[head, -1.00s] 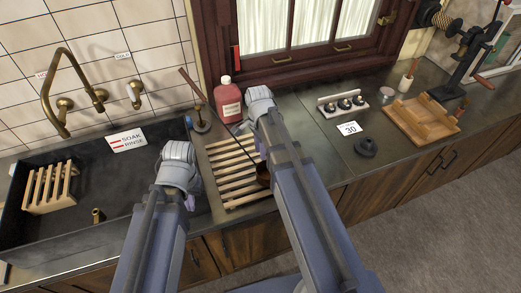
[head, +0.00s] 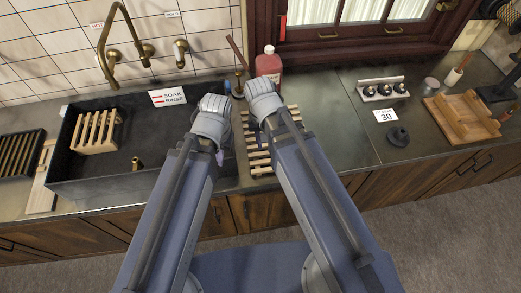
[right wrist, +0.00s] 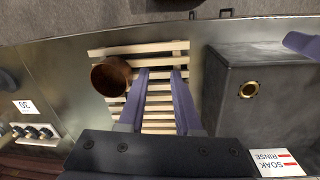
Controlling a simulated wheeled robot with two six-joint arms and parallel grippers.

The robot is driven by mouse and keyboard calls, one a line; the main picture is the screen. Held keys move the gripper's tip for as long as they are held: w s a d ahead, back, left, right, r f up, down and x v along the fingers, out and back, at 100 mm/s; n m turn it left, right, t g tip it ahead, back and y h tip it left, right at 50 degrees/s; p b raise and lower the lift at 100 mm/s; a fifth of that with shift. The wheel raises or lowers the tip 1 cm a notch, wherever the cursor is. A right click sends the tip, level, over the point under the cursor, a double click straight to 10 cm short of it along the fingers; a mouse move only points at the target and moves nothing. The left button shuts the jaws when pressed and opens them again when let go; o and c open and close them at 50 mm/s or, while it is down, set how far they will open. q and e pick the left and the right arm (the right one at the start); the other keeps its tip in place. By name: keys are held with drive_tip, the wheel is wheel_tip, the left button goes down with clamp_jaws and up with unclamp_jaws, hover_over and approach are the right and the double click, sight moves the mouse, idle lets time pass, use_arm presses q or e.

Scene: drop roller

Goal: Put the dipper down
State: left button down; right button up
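The dipper's round copper-brown cup (right wrist: 110,76) is in the right wrist view, over the pale slatted rack (right wrist: 150,48). I cannot make out its handle. My right gripper (right wrist: 160,74) is open above the rack, with slats showing between its fingers; the cup is just beside its left-hand finger in that view. In the head view my right arm covers the cup, and the rack (head: 258,170) shows partly between my arms. My left gripper (head: 220,157) is over the right side of the sink; its fingers are mostly hidden by its wrist.
The dark sink (head: 80,175) lies left of the rack, with a wooden rack (head: 97,132) inside. A red bottle (head: 268,65) and a plunger-like tool (head: 238,85) stand behind.

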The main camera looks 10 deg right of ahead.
drive_tip(key=s+a+n, duration=0.1)
drive_tip(key=n, duration=0.1)
drive_tip(key=s+a+n, duration=0.1)
drive_tip(key=s+n, duration=0.2)
drive_tip(key=shift+a+n, duration=0.3)
drive_tip(key=shift+a, duration=0.1)
wheel_tip(320, 180, down, 6)
drive_tip(key=b, duration=0.6)
drive_tip(key=shift+f, duration=0.2)
